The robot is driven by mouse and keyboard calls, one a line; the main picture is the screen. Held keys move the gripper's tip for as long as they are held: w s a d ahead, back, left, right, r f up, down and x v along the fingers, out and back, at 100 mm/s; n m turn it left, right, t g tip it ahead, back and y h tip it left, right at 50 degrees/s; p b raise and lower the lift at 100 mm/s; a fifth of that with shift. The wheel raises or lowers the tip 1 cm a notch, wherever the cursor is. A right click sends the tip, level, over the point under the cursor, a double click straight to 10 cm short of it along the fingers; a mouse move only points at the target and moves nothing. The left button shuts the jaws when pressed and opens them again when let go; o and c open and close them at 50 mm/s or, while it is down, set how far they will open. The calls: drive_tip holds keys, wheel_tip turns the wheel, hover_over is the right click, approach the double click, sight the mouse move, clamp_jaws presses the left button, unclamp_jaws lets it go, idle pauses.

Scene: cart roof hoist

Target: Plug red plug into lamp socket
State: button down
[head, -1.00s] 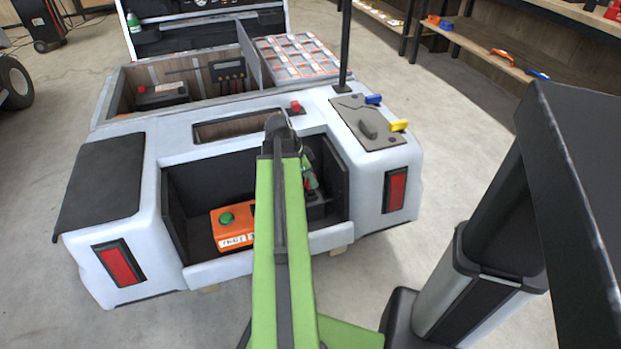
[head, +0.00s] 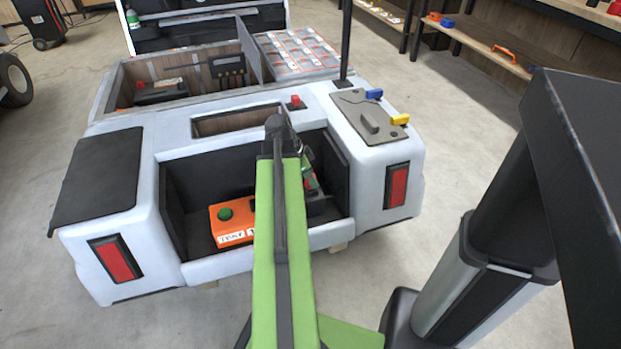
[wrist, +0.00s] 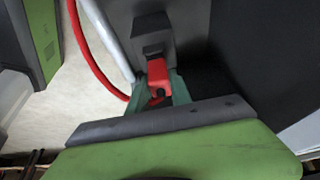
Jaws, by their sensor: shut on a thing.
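The red plug (wrist: 157,72) is in the wrist view, held between the green fingers of my gripper (wrist: 160,90). My gripper is shut on it. The plug's far end meets or overlaps a dark block with a raised square housing (wrist: 153,36), which looks like the lamp socket. I cannot tell whether the plug is inside it or only in front of it. A red cable (wrist: 84,48) curves at the left of the plug. In the head view, my arm hides most of the gripper inside the cart's rear recess, and the plug cannot be made out there.
The white cart (head: 160,225) has a dark-walled rear recess. An orange box with a green button (head: 232,222) sits in it, left of my arm. A panel with a blue and a yellow handle (head: 368,118) is on the right. A shelf (head: 490,55) stands behind right.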

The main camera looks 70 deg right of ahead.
drive_tip(key=shift+f+b, duration=0.4)
drive_tip(key=shift+f, duration=0.1)
drive_tip(key=c, duration=1.1)
unclamp_jaws()
drive_tip(key=shift+r, duration=0.1)
drive_tip(key=p+v, duration=1.6)
drive_tip(key=v, duration=0.1)
drive_tip(key=shift+r, duration=0.15)
drive_tip(key=shift+w, duration=0.15)
